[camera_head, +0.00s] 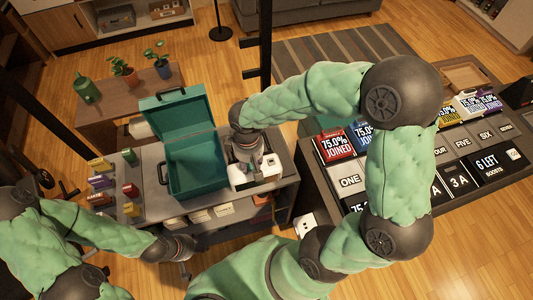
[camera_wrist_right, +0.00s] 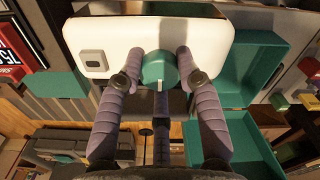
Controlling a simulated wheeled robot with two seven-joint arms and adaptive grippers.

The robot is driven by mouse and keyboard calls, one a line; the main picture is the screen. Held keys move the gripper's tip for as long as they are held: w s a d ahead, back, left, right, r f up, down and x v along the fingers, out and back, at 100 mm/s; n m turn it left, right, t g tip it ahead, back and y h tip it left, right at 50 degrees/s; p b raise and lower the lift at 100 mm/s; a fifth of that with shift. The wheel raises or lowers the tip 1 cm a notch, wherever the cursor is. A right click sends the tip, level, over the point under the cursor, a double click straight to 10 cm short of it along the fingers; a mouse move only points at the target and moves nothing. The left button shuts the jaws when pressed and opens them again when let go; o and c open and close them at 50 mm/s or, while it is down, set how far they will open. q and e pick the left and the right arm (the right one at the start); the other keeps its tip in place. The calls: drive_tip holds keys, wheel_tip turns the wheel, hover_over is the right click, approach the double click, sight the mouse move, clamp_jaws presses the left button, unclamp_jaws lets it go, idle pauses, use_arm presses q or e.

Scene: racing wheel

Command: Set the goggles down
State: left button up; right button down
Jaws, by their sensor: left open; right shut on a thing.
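The white goggles (camera_head: 268,169) show at the right end of the grey counter, just right of the open teal case (camera_head: 188,165). In the right wrist view they are a wide white body (camera_wrist_right: 120,45) with a teal round part. My right gripper (camera_head: 245,160) is above them, its fingers closed around the teal round part (camera_wrist_right: 158,70). The arm hides part of them in the head view, and I cannot tell whether they touch the counter. My left gripper (camera_head: 181,257) is open and empty, low in front of the counter.
Several small coloured boxes (camera_head: 100,182) stand left of the case on the counter (camera_head: 150,190). A wooden table (camera_head: 115,100) with potted plants is behind. A game board with number tiles (camera_head: 455,150) stands to the right, across a gap.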

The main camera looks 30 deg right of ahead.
drive_tip(key=w+d+f+b, duration=0.3)
drive_tip(key=w+d+f, duration=0.3)
drive_tip(key=f, duration=0.5)
drive_tip(key=shift+d+f+b, duration=0.2)
drive_tip(key=shift+d+b, duration=0.2)
drive_tip(key=shift+d, duration=0.95)
drive_tip(key=shift+f, duration=0.15)
drive_tip(key=c, duration=0.8)
unclamp_jaws()
drive_tip(key=shift+c, duration=0.2)
